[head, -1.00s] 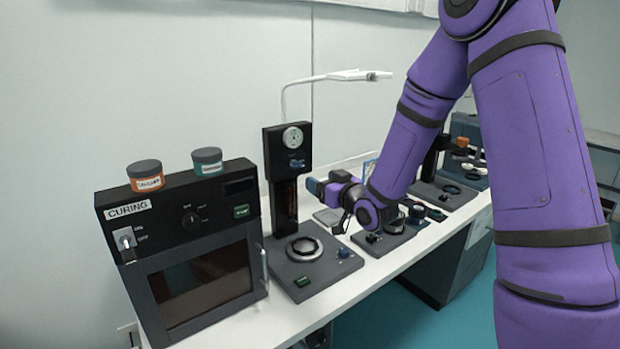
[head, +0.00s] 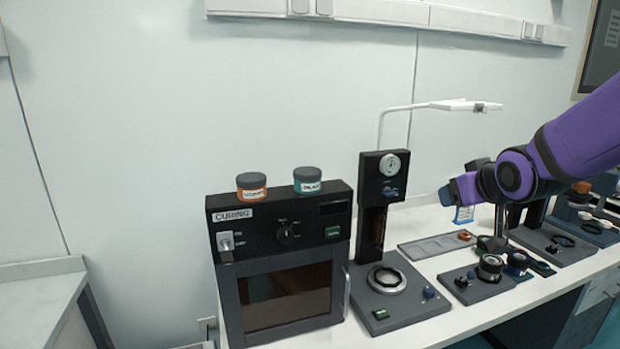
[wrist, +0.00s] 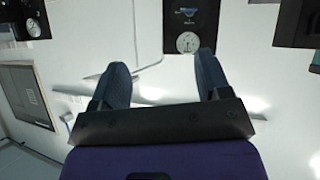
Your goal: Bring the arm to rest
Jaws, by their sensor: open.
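My purple arm enters the head view from the right, raised over the bench. My gripper (head: 452,192) is at its left end, above the bench and to the right of the press with the round dial (head: 391,165). In the wrist view my gripper (wrist: 163,80) shows two dark fingers spread well apart with nothing between them. Beyond the fingers the wrist view shows the wall and the dial (wrist: 187,42), upside down.
The curing oven (head: 285,265) stands left of the press, with an orange-labelled jar (head: 252,187) and a teal-labelled jar (head: 308,181) on top. A white lamp (head: 440,105) overhangs the bench. A grey tray (head: 432,246) and several small devices lie below my arm.

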